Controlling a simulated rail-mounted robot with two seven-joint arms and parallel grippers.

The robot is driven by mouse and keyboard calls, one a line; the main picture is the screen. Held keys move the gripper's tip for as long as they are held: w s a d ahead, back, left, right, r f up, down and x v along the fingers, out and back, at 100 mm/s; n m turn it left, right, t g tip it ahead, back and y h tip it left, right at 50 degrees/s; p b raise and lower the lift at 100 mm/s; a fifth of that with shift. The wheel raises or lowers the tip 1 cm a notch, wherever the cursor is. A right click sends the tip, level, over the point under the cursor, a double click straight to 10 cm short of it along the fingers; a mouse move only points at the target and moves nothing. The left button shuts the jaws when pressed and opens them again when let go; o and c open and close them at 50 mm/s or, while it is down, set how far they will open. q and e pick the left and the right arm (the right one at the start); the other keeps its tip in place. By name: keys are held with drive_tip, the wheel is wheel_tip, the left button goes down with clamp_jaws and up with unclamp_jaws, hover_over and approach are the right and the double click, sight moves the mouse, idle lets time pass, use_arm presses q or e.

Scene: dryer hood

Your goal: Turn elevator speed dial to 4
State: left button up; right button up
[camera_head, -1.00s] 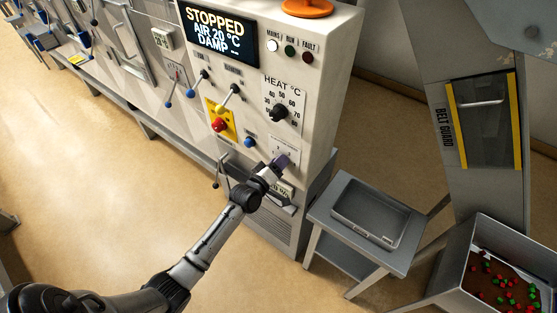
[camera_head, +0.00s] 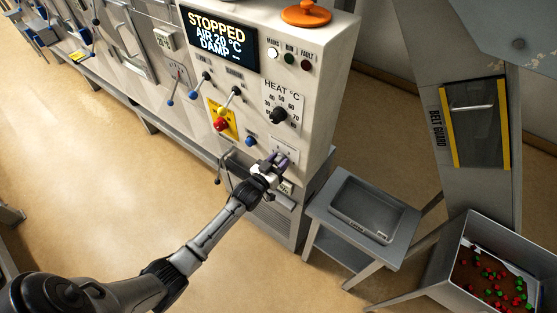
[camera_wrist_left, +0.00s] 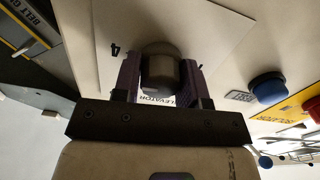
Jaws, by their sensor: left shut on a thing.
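The elevator speed dial (camera_wrist_left: 160,72) is a dark grey round knob on a white plate marked ELEVATOR in the left wrist view. My left gripper (camera_wrist_left: 162,85) is shut on the dial, with one purple-grey finger on each side of it. In the head view the left gripper (camera_head: 279,162) is at the lower right of the control panel's front, below the heat dial. There the gripper hides the dial and much of its plate (camera_head: 285,148). The dial's setting cannot be read. My right gripper is not in view.
Above on the panel are the heat dial (camera_head: 278,117), a red button (camera_head: 221,125) on yellow, a blue button (camera_head: 250,141) and levers. The display (camera_head: 217,38) reads STOPPED. A grey table with a tray (camera_head: 343,213) stands right of the panel, beside a bin (camera_head: 459,280).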

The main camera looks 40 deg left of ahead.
use_arm(q)
drive_tip(key=shift+m, duration=0.5)
idle(0.3)
drive_tip(key=o, duration=0.9)
drive_tip(key=shift+o, duration=0.2)
drive_tip(key=shift+s, duration=0.1)
drive_tip(key=s, duration=1.3)
drive_tip(key=shift+s+d, duration=0.3)
drive_tip(key=shift+d, duration=0.1)
